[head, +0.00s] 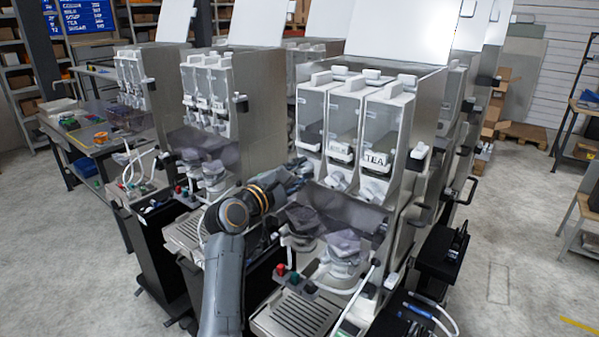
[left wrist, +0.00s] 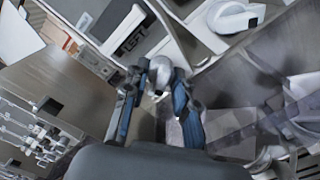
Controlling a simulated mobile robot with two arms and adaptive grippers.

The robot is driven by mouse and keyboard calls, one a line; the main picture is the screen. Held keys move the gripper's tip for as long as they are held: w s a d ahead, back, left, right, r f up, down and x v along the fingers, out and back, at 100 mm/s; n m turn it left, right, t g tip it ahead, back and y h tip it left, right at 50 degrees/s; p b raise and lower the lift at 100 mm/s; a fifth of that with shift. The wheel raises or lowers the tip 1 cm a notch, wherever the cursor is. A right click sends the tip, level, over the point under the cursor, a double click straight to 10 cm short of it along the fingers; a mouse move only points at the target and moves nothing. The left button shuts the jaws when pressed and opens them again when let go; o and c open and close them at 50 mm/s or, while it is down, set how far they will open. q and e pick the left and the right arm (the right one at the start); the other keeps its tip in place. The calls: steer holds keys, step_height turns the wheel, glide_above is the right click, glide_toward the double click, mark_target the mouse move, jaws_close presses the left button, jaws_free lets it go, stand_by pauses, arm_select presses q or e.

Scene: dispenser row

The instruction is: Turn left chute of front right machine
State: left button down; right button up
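The front right machine (head: 418,150) stands right of centre in the head view, with three clear canisters, one marked TEA. Its middle chute (head: 341,181) and right chute (head: 372,191) are white spouts under the canisters. My left gripper (head: 299,170) reaches in under the left canister (head: 311,118), and the left chute is mostly hidden there. My right gripper is not in view.
Below the chutes are clear mixing bowls (head: 343,250), a drip tray (head: 296,315) and red and green buttons (head: 292,276). A second machine (head: 255,100) stands to the left, close to my arm. Open floor (head: 510,260) lies at the right.

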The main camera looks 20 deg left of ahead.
arm_select(q)
steer(key=shift+m, duration=0.3)
steer(key=m+b, duration=0.1)
steer(key=m, duration=0.4)
steer(key=m+b, duration=0.1)
steer(key=m, duration=0.5)
steer(key=shift+r+m, duration=0.1)
steer(key=shift+m, duration=0.3)
steer(key=m+b, duration=0.1)
steer(key=m, duration=0.5)
steer(key=shift+r, duration=0.1)
steer(key=m, duration=0.5)
steer(key=shift+d, duration=0.15)
steer(key=shift+s+m, duration=0.1)
steer(key=shift+m, duration=0.2)
steer(key=c, duration=1.4)
jaws_free()
